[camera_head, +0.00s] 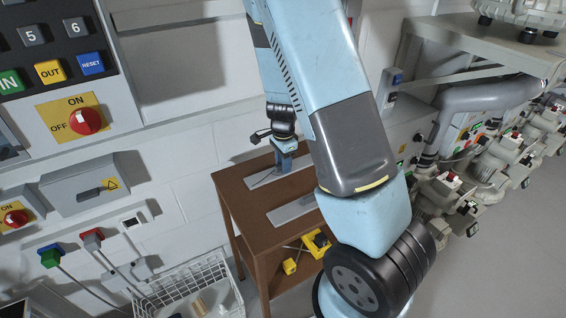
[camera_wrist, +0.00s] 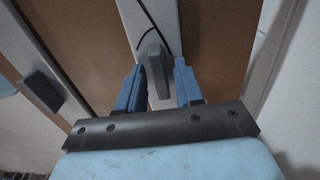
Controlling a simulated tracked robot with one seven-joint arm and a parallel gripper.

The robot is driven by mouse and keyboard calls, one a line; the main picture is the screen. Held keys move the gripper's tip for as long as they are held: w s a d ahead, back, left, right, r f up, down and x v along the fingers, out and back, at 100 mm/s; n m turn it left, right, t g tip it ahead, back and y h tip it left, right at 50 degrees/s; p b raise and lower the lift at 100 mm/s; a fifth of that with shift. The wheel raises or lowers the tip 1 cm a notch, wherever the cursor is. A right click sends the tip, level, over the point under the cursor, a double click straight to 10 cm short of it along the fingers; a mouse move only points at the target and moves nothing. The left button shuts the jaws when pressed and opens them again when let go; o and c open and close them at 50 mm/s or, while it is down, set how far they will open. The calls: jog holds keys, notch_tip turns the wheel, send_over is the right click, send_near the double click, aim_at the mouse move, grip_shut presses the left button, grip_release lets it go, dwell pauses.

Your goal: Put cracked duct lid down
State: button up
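The cracked duct lid (camera_head: 290,182) is a long light-grey plate with a dark curved crack line. It appears to lie flat on the brown table (camera_head: 238,205), at the far end. In the wrist view the lid (camera_wrist: 170,12) runs away from me, with its grey handle (camera_wrist: 153,62) between my fingers. My gripper (camera_head: 283,166) points down over it. In the wrist view my gripper's blue fingers (camera_wrist: 158,72) stand apart on both sides of the handle, with what look like narrow gaps. The arm hides part of the table.
A second grey lid (camera_head: 293,210) lies on the table nearer me; its dark handle (camera_wrist: 42,90) shows in the wrist view. Yellow tools (camera_head: 314,243) lie on a lower level. A white wire basket (camera_head: 190,285) is left. Machinery with pipes (camera_head: 490,95) stands right.

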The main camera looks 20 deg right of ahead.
jog(key=shift+r, duration=0.15)
jog(key=s+r+n+t+y, duration=0.1)
jog(key=s+r+n, duration=0.35)
jog(key=r, duration=0.85)
jog(key=s+r+n+t+y, duration=0.1)
jog(key=s+r+n, duration=0.35)
jog(key=r, duration=0.95)
jog(key=s+r+n+t, duration=0.1)
jog(key=s+r+n, duration=0.1)
jog(key=s, duration=0.2)
jog(key=s+r+n+t+h, duration=0.1)
jog(key=s+r+n, duration=0.1)
jog(key=s, duration=0.3)
jog(key=s+r+n+t+h, duration=0.1)
jog(key=s+r+n, duration=0.1)
jog(key=s+r, duration=0.2)
jog(key=shift+s+d+n+t, duration=0.1)
jog(key=shift+s+n+t, duration=0.25)
jog(key=shift+s, duration=0.35)
